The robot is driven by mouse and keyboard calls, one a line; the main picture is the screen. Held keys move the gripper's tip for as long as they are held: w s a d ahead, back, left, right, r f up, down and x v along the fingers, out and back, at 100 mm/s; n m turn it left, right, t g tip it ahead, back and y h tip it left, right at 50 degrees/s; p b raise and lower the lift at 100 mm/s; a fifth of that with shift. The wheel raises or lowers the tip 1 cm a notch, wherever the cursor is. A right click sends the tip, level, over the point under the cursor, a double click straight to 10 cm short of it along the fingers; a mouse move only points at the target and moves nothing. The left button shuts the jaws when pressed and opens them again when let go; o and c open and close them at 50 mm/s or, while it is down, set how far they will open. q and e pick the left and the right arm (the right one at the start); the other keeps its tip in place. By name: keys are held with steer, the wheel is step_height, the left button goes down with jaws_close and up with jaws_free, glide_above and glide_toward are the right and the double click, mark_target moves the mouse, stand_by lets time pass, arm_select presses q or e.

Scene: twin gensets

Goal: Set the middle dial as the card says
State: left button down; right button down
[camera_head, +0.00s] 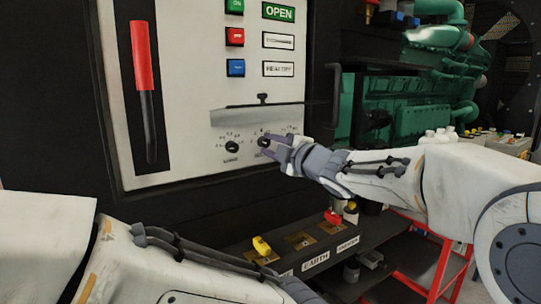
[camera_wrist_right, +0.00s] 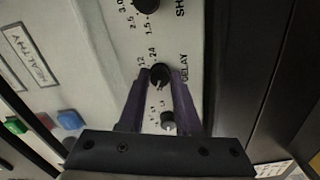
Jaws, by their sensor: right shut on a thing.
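The middle dial (camera_wrist_right: 160,74) is a small black knob beside the word DELAY, with the numbers 12 and 24 near it in the right wrist view. My right gripper (camera_wrist_right: 159,85) has its purple fingers closed on either side of this knob. In the head view the right gripper (camera_head: 267,148) reaches the panel from the right and partly covers the dial. The knob's exact setting is too small to tell. I see no readable card. My left arm enters at the bottom left; its gripper is out of view.
The left dial (camera_head: 232,147) is close beside my right gripper. A grey flap (camera_head: 258,117) juts out above the dials. A red-handled lever (camera_head: 144,80) and coloured buttons (camera_head: 235,37) are on the panel. A black shelf with yellow (camera_head: 262,246) and red (camera_head: 333,217) handles lies below.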

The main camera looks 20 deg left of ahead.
steer(key=shift+n+b, duration=0.65)
steer(key=shift+n, duration=0.65)
steer(key=c, duration=0.6)
jaws_free()
steer(key=b+v, duration=0.2)
steer(key=v, duration=0.8)
steer(key=shift+s, duration=0.2)
steer(key=shift+d, duration=0.2)
